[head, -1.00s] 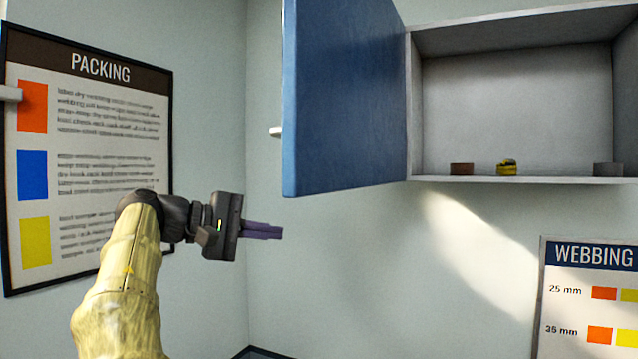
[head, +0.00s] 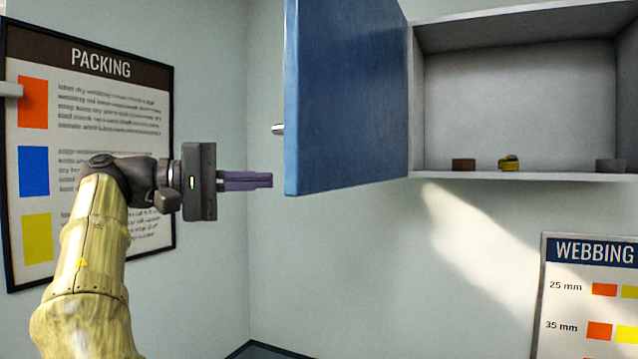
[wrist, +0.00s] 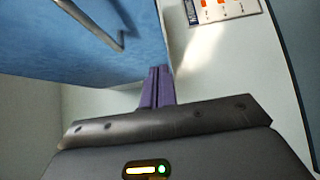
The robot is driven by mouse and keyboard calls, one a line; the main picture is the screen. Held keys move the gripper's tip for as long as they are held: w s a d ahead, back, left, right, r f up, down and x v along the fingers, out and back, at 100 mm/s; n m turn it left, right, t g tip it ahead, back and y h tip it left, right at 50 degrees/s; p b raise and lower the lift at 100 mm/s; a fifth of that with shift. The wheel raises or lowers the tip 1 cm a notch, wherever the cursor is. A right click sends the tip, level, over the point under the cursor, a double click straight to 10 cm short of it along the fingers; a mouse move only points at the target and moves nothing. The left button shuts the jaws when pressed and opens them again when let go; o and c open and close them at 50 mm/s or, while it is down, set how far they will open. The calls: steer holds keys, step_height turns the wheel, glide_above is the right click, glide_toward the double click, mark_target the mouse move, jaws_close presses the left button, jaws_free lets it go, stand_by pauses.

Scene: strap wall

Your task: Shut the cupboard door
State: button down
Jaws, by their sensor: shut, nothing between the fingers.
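The blue cupboard door (head: 347,100) stands wide open, hinged at the left side of the grey cupboard (head: 515,177). Its handle (head: 278,129) pokes out past the door's left edge; the handle also shows in the wrist view (wrist: 105,27) on the blue door face (wrist: 60,45). My gripper (head: 271,180) is shut and empty, its purple fingers pointing right. In the head view the fingertips are just left of the door's lower left corner. In the wrist view the fingertips (wrist: 157,70) appear near the door's lower edge; I cannot tell whether they touch it.
Inside the cupboard are a brown roll (head: 464,164), a yellow roll (head: 509,163) and a grey roll (head: 610,165). A packing poster (head: 100,120) hangs on the left wall and a webbing poster (head: 590,285) below the cupboard. The wall under the door is clear.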

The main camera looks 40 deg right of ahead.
steer(key=s+d, duration=0.6)
steer(key=d, duration=0.1)
steer(key=shift+s+d+p, duration=0.3)
steer(key=shift+d+p, duration=0.05)
steer(key=shift+d, duration=0.05)
steer(key=shift+s, duration=0.1)
